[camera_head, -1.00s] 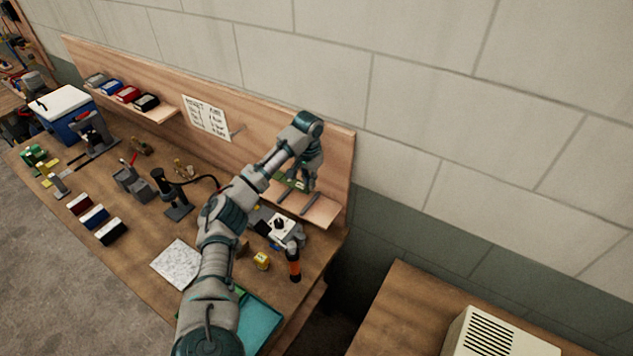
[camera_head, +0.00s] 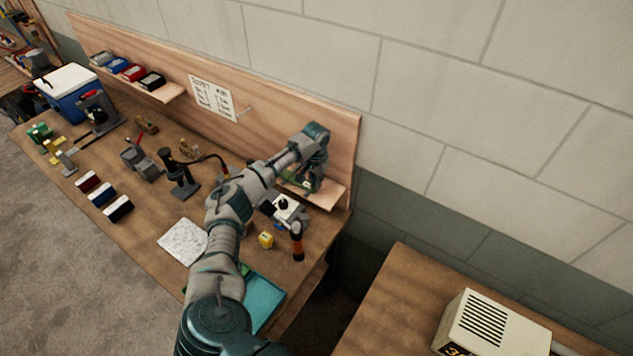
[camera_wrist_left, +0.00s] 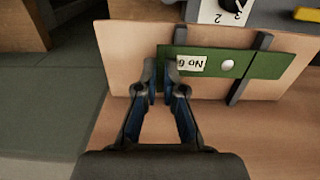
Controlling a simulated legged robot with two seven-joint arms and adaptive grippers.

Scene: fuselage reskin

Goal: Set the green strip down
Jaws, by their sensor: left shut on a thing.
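The green strip (camera_wrist_left: 290,67) shows in the wrist view, with a white tag reading "No 6" upside down and a pale round spot. It lies across two dark bars (camera_wrist_left: 240,90) on a wooden shelf; whether it rests fully on them I cannot tell. My left gripper (camera_wrist_left: 160,72) is shut on the strip's left end. In the head view my left gripper (camera_head: 308,188) is low at the shelf (camera_head: 328,193) on the back panel, and only a sliver of green shows there.
Below the shelf stand a grey device with a white dial plate (camera_head: 285,208), an orange-handled tool (camera_head: 297,242) and a yellow block (camera_head: 266,240). A teal tray (camera_head: 264,298) lies at the bench's near end. A second table with a beige box (camera_head: 490,325) is at right.

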